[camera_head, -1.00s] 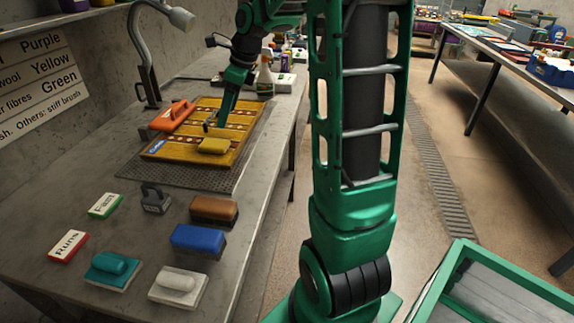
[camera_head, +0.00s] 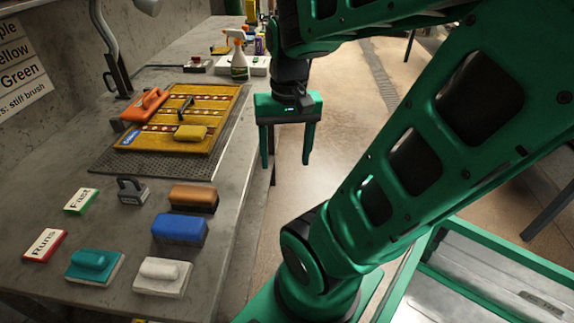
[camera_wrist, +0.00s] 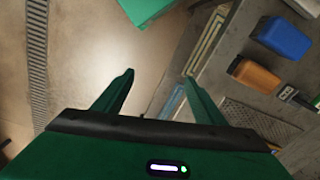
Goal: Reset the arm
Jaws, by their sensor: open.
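My gripper (camera_head: 287,162) is open and empty in the head view. It hangs fingers down beside the right edge of the workbench (camera_head: 228,205), over the floor. In the wrist view my gripper's two fingers (camera_wrist: 158,82) are spread with nothing between them. My green arm fills the right of the head view.
A yellow patterned rug (camera_head: 218,104) lies on a dark mesh mat (camera_head: 110,163), with an orange tool (camera_head: 145,104) and a yellow sponge (camera_head: 190,133) on it. Blue (camera_head: 180,229), brown (camera_head: 194,197), teal (camera_head: 93,263) and white (camera_head: 162,276) scrubbers stand nearer. A spray bottle (camera_head: 239,62) stands behind.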

